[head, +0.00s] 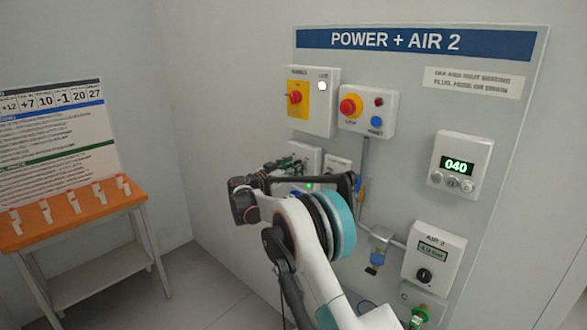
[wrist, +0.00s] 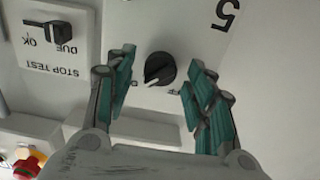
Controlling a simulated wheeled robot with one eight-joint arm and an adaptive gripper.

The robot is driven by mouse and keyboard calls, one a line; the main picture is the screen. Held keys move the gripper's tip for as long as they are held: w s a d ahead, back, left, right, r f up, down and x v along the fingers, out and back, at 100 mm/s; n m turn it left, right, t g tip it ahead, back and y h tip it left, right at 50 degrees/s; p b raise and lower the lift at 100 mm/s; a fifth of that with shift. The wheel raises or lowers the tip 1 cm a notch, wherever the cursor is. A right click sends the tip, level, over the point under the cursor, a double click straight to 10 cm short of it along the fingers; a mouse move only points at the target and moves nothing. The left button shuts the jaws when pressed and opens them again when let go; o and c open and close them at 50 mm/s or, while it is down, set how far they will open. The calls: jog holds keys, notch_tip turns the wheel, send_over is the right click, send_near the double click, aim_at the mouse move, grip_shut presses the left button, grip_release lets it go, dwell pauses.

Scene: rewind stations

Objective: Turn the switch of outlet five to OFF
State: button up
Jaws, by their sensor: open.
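The outlet five box (wrist: 195,22) is a white box marked with a large 5, upside down in the wrist view. Its switch (wrist: 160,68) is a round black knob with a white pointer line slanting to the lower left. Lettering beside the knob is partly covered by the fingers. My gripper (wrist: 160,88) is open, with teal-padded fingers on the left and right of the knob; I cannot tell whether they touch it. In the head view my arm (head: 310,225) reaches to the panel and hides most of the outlet boxes (head: 303,158).
A STOP TEST box (wrist: 50,40) with a black lever is beside outlet five. The panel (head: 420,115) also bears a red-knob switch box (head: 312,112), a stop box (head: 380,124), a 040 display (head: 458,167) and an AIR 2 box (head: 440,238). An orange table (head: 75,228) stands left.

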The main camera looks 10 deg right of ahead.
jog(key=shift+c, duration=0.5)
jog(key=c, duration=1)
jog(key=shift+o, duration=0.2)
jog(key=shift+w+a+f+n+p, duration=0.1)
jog(key=shift+n+p, duration=0.15)
jog(key=shift+n, duration=4.2)
jog(key=shift+w+a+f+n+p, duration=0.1)
jog(key=shift+n+p, duration=0.1)
jog(key=shift+n, duration=4.25)
